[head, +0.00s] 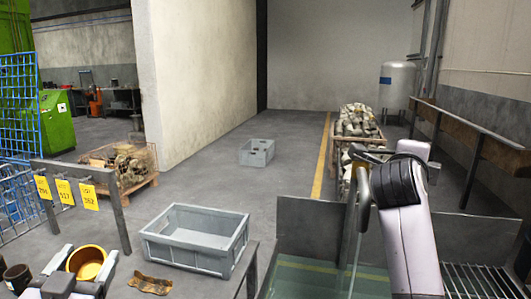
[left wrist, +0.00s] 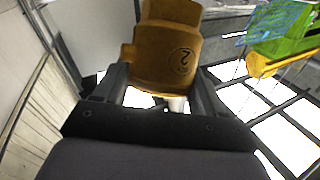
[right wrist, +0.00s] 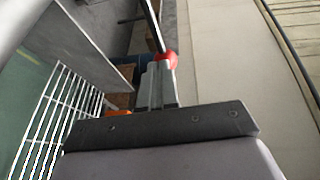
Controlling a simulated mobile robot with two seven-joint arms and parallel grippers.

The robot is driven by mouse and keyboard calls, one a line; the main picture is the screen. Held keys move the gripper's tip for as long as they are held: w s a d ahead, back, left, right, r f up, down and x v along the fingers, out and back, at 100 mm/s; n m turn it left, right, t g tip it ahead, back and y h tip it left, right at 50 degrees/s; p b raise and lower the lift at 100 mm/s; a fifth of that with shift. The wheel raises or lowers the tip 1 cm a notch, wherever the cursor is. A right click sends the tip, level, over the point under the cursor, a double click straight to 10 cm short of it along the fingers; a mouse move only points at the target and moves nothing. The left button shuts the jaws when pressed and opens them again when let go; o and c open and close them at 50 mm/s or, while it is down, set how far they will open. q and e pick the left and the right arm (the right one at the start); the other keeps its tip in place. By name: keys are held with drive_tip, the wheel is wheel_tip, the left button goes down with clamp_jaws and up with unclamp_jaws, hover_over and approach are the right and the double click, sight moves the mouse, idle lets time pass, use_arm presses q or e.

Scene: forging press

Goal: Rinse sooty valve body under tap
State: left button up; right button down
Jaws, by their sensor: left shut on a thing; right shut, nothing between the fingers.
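The valve body (head: 88,262) is a yellow-brown, hollow, rounded part at the lower left of the head view. My left gripper (head: 72,286) is shut on it. In the left wrist view the valve body (left wrist: 168,45) sits between the two fingers, with a round dark mark on its side. My right gripper (right wrist: 158,85) is shut and empty, its tips close to a red knob (right wrist: 168,59) on a thin dark rod; touching or apart I cannot tell. In the head view my right arm hides that gripper. A thin pale stream (head: 355,240), seemingly water from the tap, falls beside that arm.
A basin with green water (head: 318,278) is at the lower right, with a wire rack (head: 478,283) beside it. A grey crate (head: 185,262) stands left of the basin. A post frame with yellow tags (head: 110,213) rises at the left.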

drive_tip(key=shift+x, duration=1.15)
drive_tip(key=shift+d+r, duration=0.1)
drive_tip(key=shift+r, duration=0.05)
